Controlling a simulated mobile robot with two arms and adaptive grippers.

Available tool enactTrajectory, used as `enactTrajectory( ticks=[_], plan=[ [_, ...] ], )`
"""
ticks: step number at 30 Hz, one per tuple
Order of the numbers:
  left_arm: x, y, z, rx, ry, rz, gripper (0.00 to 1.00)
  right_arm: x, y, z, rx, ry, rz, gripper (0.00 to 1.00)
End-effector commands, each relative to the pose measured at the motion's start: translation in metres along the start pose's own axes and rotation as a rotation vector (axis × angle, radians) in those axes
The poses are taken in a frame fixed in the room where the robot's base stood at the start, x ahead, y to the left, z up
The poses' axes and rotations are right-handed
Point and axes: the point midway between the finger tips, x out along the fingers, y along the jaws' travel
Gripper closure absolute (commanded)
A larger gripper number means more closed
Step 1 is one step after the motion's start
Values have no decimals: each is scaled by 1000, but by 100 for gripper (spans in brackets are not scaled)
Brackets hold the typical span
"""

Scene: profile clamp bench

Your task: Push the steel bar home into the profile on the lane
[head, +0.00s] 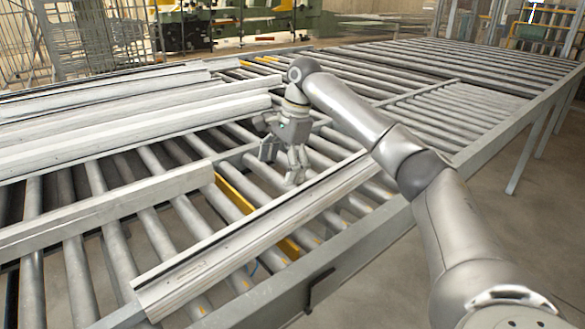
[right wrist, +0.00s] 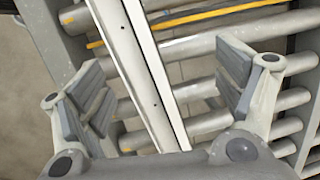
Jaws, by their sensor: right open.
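A long pale profile (head: 245,237) lies slantwise on the rollers of the near lane, and a dark line runs along its top. It also shows in the right wrist view (right wrist: 117,47), crossing between my fingers. A narrow grey strip with small dark holes runs along it there; I cannot tell whether this is the steel bar or part of the profile. My right gripper (head: 283,165) is open, just behind the profile's far half in the head view. In the right wrist view its fingers (right wrist: 165,90) stand apart on both sides of the profile, with no grip visible. My left gripper is out of view.
Several pale profiles (head: 130,110) lie on the rollers at the left, and a shorter one (head: 100,207) lies nearer. A yellow strip (head: 232,194) sits between rollers. A steel rail (head: 335,262) edges the conveyor. Bare rollers (head: 470,62) spread at the back right.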

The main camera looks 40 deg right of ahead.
Motion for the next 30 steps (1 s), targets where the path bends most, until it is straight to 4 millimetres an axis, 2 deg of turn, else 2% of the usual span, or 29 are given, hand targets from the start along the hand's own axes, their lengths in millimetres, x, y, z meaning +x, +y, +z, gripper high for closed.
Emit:
enactTrajectory(
  ticks=[4, 8, 11, 24, 30],
  plan=[
    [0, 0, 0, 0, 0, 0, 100, -4, 16, -12, -93, 145, 100, 12],
    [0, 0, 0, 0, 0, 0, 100, -4, 23, -17, -121, 194, 141, 12],
    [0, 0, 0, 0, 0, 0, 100, 4, 25, -20, -124, 200, 147, 12],
    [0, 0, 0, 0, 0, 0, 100, 81, 36, -36, -121, 196, 146, 12],
    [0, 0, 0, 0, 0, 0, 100, 104, 38, -40, -120, 195, 144, 12]
  ],
)
